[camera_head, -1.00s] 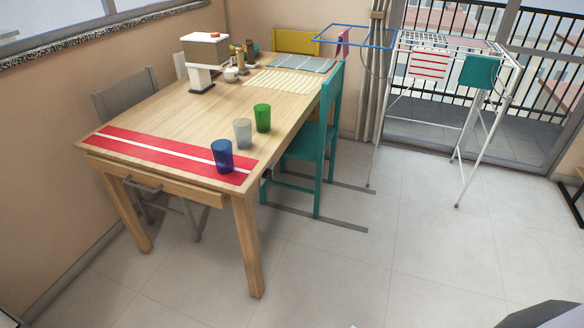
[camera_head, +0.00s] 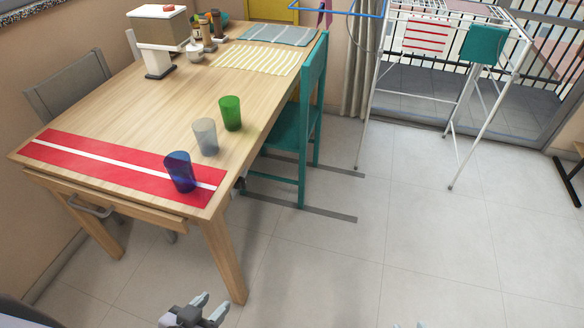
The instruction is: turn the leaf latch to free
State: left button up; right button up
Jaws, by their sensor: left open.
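The wooden table (camera_head: 140,110) stands at the left with a red and white runner (camera_head: 110,163) across its near end. A small dark fitting (camera_head: 241,183) shows under its right edge, near the corner leg; it may be the leaf latch, but its position is too small to read. A grey bar handle (camera_head: 90,207) sits below the near edge. My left gripper (camera_head: 213,309) is open and empty at the bottom, in front of the near table leg and apart from the table. Only pale tips at the bottom edge, perhaps of my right gripper (camera_head: 409,325), show.
Blue, clear and green cups (camera_head: 180,172) stand near the table's right edge. A teal chair (camera_head: 300,130) stands at the right side, and a grey chair (camera_head: 70,85) at the left. A drying rack (camera_head: 465,100) stands at the back right. The floor (camera_head: 350,260) at front right is clear.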

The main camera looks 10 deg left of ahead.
aim_at(240, 184)
jog(key=i+l+z, duration=0.15)
jog(key=i+z, duration=0.75)
jog(key=i+l+u, duration=0.1)
jog(key=i+u, duration=0.2)
jog(key=i+l+u, duration=0.25)
jog(key=i, duration=0.3)
jog(key=i+u, duration=0.15)
jog(key=u, duration=0.25)
jog(key=i+l+u, duration=0.15)
jog(key=u, duration=0.3)
jog(key=i+l+u, duration=0.15)
jog(key=u, duration=0.25)
jog(key=i+l+u, duration=0.1)
jog(key=l+u, duration=0.15)
jog(key=u, duration=0.2)
jog(key=i+l+u, duration=0.1)
jog(key=u, duration=0.3)
jog(key=l+u, duration=0.4)
jog(key=i+l+u, duration=0.1)
jog(key=l+u, duration=0.6)
jog(key=l, duration=0.3)
